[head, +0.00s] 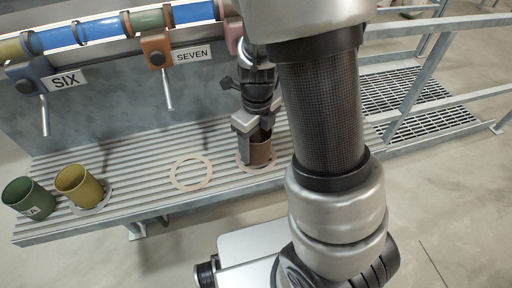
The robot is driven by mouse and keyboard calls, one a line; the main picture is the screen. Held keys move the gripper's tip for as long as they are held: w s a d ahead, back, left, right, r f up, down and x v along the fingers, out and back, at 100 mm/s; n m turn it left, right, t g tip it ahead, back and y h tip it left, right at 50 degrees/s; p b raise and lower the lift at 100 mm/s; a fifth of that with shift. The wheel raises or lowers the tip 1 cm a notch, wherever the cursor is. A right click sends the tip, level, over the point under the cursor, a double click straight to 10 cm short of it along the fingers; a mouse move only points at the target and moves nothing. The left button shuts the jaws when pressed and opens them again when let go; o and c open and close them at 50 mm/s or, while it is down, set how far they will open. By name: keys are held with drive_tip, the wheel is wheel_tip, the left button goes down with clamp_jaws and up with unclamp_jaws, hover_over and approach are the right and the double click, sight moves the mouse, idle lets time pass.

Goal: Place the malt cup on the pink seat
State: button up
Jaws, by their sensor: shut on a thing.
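My gripper (250,126) points down over the slatted bench and is shut on a brown cup (262,152), which I take to be the malt cup. The cup is upright, its upper part partly hidden by the fingers. No label on it can be read. Below it a ring-shaped pinkish-tan seat (241,165) shows around the cup's base; I take it for the pink seat. I cannot tell whether the cup touches it or hangs just above.
A bare beige ring (190,172) lies left of the held cup. Lever-handled valves labelled SIX (66,80) and SEVEN (192,55) hang behind. Railings (420,80) stand right.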

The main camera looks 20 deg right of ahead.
drive_tip(key=shift+w+f, duration=0.15)
drive_tip(key=shift+f, duration=0.45)
drive_tip(key=shift+f, duration=0.15)
drive_tip(key=o, duration=1.1)
wheel_tip(320, 180, up, 12)
drive_tip(key=p, duration=0.4)
